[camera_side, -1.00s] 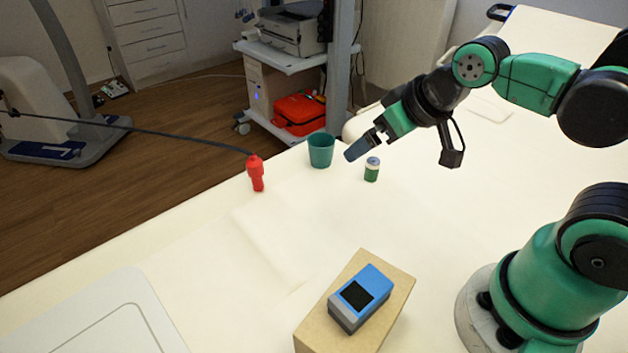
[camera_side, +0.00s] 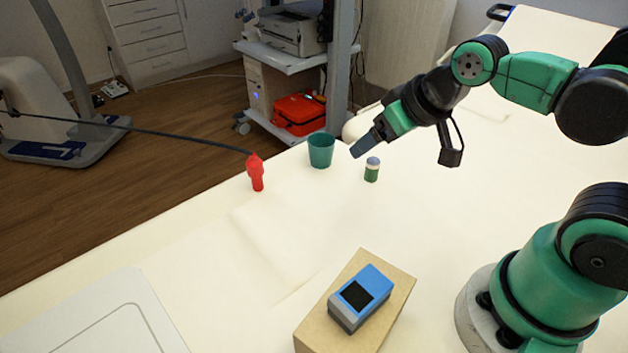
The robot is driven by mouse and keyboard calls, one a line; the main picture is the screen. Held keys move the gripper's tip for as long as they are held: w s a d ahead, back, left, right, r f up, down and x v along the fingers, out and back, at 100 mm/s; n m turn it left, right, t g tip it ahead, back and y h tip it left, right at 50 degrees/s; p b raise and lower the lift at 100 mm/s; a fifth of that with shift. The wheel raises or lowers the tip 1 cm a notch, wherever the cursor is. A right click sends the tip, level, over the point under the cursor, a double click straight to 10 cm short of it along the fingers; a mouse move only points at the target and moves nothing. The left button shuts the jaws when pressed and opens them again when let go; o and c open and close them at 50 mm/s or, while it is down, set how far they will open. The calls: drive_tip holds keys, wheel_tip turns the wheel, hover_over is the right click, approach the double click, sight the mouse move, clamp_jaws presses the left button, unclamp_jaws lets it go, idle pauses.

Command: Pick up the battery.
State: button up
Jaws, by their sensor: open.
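The battery (camera_side: 371,174) is a small upright cylinder, green below and pale above with a blue-grey top. It stands on the cream table surface (camera_side: 250,240) to the right of a teal cup. My gripper (camera_side: 360,149) comes in from the upper right, with its blue-grey fingertips just above and left of the battery's top. It is open and holds nothing. The gap between the fingers is hard to see from this side, and I cannot tell whether a finger touches the battery.
The teal cup (camera_side: 321,151) stands close to my fingertips. A blue device (camera_side: 361,298) rests on a cardboard box (camera_side: 319,332) in front. The table between box and battery is clear.

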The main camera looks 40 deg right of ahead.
drive_tip(key=m, duration=0.1)
drive_tip(key=m+g+y, duration=0.1)
drive_tip(key=m+y, duration=0.8)
drive_tip(key=m, duration=1)
hover_over(375, 160)
drive_tip(key=s+d, duration=0.1)
drive_tip(key=d, duration=0.1)
wheel_tip(375, 160, down, 6)
drive_tip(key=shift+s+d+f, duration=0.1)
drive_tip(key=shift+d+f, duration=0.05)
drive_tip(key=shift+f, duration=0.05)
drive_tip(key=s+d+f+m+y, duration=0.1)
drive_tip(key=m, duration=0.1)
drive_tip(key=s+d+f+m+t+y, duration=0.1)
drive_tip(key=d+m, duration=0.1)
drive_tip(key=shift+s+d+f, duration=0.15)
drive_tip(key=shift+s, duration=0.05)
drive_tip(key=shift+f+m+t, duration=0.15)
drive_tip(key=shift+m+t, duration=0.15)
drive_tip(key=shift+x, duration=2.7)
clamp_jaws()
